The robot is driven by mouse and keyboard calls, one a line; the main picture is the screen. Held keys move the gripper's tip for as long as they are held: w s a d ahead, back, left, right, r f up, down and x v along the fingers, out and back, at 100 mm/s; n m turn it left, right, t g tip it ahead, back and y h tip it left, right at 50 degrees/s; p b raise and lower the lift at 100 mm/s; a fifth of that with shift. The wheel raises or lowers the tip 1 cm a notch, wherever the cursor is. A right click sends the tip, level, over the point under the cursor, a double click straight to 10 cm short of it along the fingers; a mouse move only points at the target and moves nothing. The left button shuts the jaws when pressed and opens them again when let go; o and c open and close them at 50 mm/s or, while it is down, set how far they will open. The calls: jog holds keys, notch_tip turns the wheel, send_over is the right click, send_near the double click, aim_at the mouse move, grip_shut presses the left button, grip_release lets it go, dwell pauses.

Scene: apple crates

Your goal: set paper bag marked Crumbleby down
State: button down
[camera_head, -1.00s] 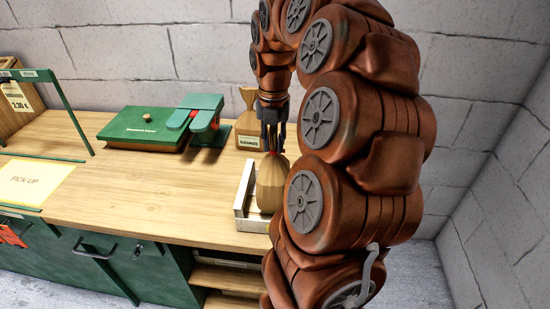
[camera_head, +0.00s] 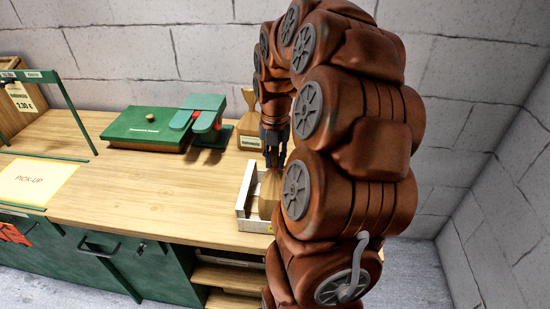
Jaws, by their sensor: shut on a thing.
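A brown paper bag (camera_head: 267,205) is under my gripper (camera_head: 272,163), at the right end of the wooden counter. My gripper points down and is shut on the top of this bag. The bag is in or just over a small pale wooden crate (camera_head: 243,203); I cannot tell if it touches the crate's floor. My arm hides its right side, and no marking on it is readable. A second brown bag (camera_head: 250,119) with a label stands upright behind, against the wall.
A green flat case (camera_head: 150,130) and a green device with a red part (camera_head: 207,117) stand on the counter to the left. A yellow PICK-UP mat (camera_head: 38,184) lies further left under a green frame (camera_head: 65,105). The middle counter is clear.

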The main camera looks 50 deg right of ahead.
jog(key=shift+f, duration=0.15)
jog(key=c, duration=1)
grip_release()
jog(key=shift+r+b, duration=1.25)
jog(key=shift+r, duration=4.95)
